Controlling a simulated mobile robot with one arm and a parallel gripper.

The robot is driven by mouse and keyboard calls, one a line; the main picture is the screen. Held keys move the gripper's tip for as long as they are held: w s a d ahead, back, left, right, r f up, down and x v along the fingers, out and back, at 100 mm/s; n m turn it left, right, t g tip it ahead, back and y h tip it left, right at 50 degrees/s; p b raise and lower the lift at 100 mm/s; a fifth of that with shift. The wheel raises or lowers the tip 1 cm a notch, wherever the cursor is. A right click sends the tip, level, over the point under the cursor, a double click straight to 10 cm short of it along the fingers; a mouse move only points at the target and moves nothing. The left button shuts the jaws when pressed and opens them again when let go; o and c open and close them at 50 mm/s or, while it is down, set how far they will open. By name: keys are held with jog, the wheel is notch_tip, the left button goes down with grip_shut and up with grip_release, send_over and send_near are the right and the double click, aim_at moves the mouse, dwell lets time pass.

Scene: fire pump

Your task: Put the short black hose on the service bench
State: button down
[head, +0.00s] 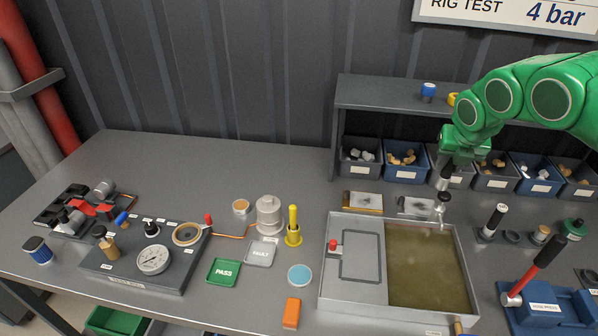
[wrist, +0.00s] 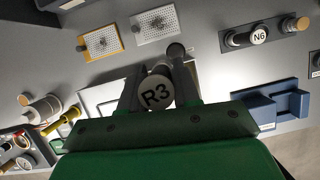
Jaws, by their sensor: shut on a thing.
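My gripper (head: 447,178) is above the back of the water tank, at the right of the grey bench (head: 165,155). It is shut on a dark piece with a metal lower end (head: 440,209). In the wrist view, my gripper (wrist: 160,92) holds this piece by its middle, with a round white R3 label (wrist: 157,93) facing the camera. I cannot tell for sure that this piece is the short black hose. No other clear short black hose shows.
The tank (head: 325,265) holds murky water in its right part. Shelf bins (head: 362,160) stand behind it. The N6 piece (head: 497,217) and blue press (head: 550,305) are at the right. A gauge panel (head: 130,275) is at the left. Bare bench lies at the back left.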

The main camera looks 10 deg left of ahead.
jog(key=w+a+n+y, duration=0.1)
jog(key=w+a+n, duration=0.15)
jog(key=a, duration=2.75)
jog(key=s+a+n, duration=0.1)
jog(key=s+a, duration=0.4)
jog(key=a, duration=0.5)
jog(key=s+a+r+n+y, duration=0.15)
jog(key=s+a, duration=0.35)
jog(key=a, duration=0.5)
jog(key=s+a+n, duration=0.2)
jog(key=s+a, duration=0.3)
jog(key=a, duration=0.5)
jog(key=shift+w+a+f, duration=1.65)
jog(key=shift+a+f, duration=0.05)
jog(key=shift+f, duration=1.35)
jog(key=shift+w+a+f, duration=1.6)
jog(key=shift+a+f, duration=0.15)
jog(key=shift+f, duration=1.3)
jog(key=shift+w+a+f, duration=1.65)
jog(key=shift+a+f, duration=0.05)
jog(key=shift+f, duration=1.35)
jog(key=shift+f, duration=0.1)
